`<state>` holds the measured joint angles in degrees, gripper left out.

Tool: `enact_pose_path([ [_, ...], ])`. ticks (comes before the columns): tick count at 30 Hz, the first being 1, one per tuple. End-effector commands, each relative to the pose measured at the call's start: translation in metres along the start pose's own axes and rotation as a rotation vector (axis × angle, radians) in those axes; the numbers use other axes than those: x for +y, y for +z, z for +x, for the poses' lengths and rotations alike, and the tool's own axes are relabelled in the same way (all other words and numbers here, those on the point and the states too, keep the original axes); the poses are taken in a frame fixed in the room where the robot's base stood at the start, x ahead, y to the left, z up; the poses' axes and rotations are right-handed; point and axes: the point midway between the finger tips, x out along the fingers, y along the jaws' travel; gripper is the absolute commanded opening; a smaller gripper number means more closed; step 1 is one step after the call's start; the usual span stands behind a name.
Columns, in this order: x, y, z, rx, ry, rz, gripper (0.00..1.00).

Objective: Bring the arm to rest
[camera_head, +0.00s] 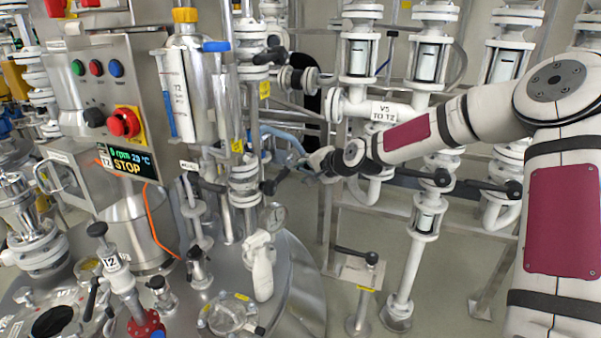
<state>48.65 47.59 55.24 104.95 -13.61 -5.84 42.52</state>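My arm, white with dark red panels, reaches in from the right side of the head view, bent at a large joint at the upper right. Its forearm slopes down to the left. My gripper (313,164), at its end, is small and dark and points left, in front of the steel frame and pipework. A curved blue-grey hose or handle (284,138) shows just left of the gripper; I cannot tell whether they touch. The fingers are too small and cluttered to tell whether they are open or shut. I see nothing clearly held.
A control box (105,85) with buttons and a STOP display stands at the left. The round reactor lid (290,285) with valves fills the lower left. White pipes labelled V5 TO T2 (383,111) stand behind my arm.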

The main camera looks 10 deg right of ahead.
Motion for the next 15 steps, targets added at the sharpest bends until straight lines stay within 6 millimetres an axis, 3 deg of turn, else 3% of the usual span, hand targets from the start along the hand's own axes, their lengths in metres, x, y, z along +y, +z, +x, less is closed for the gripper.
enact_pose_path([
  [8, 0.001, 0.007, -0.001, -0.012, 0.018, -0.024, 0.39],
  [11, 0.003, 0.024, -0.009, -0.042, 0.075, -0.097, 0.39],
  [15, 0.012, 0.059, -0.034, -0.108, 0.218, -0.264, 0.39],
])
